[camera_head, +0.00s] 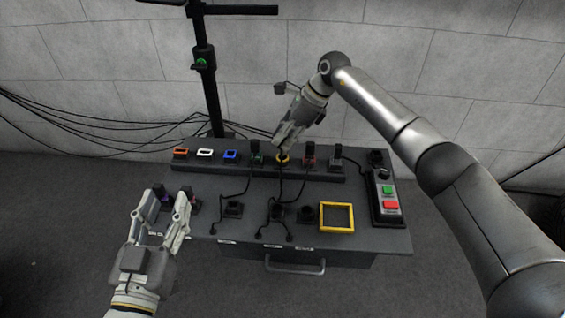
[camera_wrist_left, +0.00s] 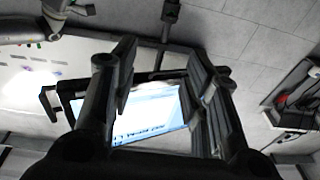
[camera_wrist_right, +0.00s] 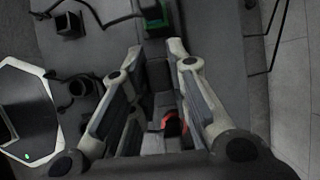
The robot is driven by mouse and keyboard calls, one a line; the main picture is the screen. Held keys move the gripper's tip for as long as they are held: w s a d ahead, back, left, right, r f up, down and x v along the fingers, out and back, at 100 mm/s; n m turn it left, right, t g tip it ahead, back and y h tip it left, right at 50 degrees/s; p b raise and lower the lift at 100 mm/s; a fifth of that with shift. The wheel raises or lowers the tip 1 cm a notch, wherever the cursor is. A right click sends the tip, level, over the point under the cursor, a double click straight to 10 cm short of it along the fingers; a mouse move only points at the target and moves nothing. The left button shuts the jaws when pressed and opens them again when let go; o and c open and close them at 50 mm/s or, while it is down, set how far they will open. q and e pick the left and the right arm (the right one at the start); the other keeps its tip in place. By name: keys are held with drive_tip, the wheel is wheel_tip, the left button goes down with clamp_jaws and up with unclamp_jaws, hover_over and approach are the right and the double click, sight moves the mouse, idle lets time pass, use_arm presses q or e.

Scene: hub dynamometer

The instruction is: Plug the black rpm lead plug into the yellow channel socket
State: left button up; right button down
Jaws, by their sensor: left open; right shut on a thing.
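My right gripper (camera_head: 279,141) is over the yellow channel socket (camera_head: 283,159) on the raised rail at the back of the bench. It is shut on the black rpm lead plug, which the fingers mostly hide in the head view. In the right wrist view a dark block, likely the plug (camera_wrist_right: 160,76), sits between the fingers (camera_wrist_right: 157,55). The yellow socket is hidden there, so I cannot tell whether the plug is seated in it. My left gripper (camera_head: 172,194) is open at the bench's left front edge, near small purple and pink parts.
The orange (camera_head: 180,153), white (camera_head: 205,154) and blue (camera_head: 230,155) sockets look empty. Black plugs stand in the green (camera_head: 257,158) and red (camera_head: 309,160) sockets beside my right gripper. Leads cross the bench. A yellow square frame (camera_head: 336,204) and a button box (camera_head: 387,198) are on the right.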

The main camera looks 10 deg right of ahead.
use_arm(q)
drive_tip(key=shift+r, duration=0.1)
use_arm(e)
drive_tip(key=shift+f+b, duration=0.5)
drive_tip(key=shift+f, duration=0.45)
drive_tip(key=shift+f+b, duration=0.3)
drive_tip(key=shift+f, duration=0.2)
drive_tip(key=c, duration=1.3)
unclamp_jaws()
use_arm(q)
wheel_tip(320, 180, up, 6)
drive_tip(key=s+t+h, duration=0.1)
drive_tip(key=s+t, duration=0.1)
drive_tip(key=t, duration=0.2)
drive_tip(key=shift+d+r+h, duration=0.2)
drive_tip(key=shift+r+h, duration=0.05)
drive_tip(key=shift+h, duration=0.05)
use_arm(e)
drive_tip(key=v, duration=1.2)
